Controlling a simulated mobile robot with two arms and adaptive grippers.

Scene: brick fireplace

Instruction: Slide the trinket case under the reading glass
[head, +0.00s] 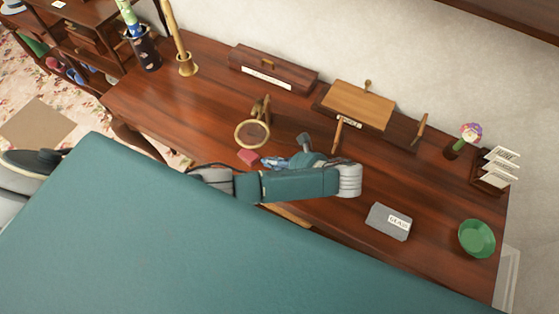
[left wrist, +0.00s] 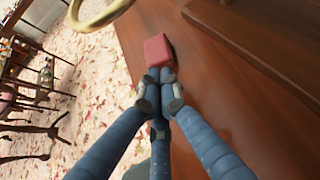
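The trinket case, a small pinkish-red box (head: 248,157), lies near the front edge of the desk. The reading glass (head: 252,133), a brass-ringed lens on a stand, is just behind it. In the left wrist view the case (left wrist: 158,50) is right at my fingertips, and part of the brass ring (left wrist: 98,18) shows at the top, left of the case. My left gripper (head: 268,162) is just right of the case. In the left wrist view its fingers (left wrist: 161,74) are together, with the tips at the near side of the case, touching or nearly so. My right gripper is not in view.
The wooden desk (head: 210,105) has free surface left of the reading glass. A wooden slanted stand (head: 358,105) and a long dark box (head: 272,70) are at the back. A grey labelled box (head: 389,222) and a green bowl (head: 476,238) are at the right.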

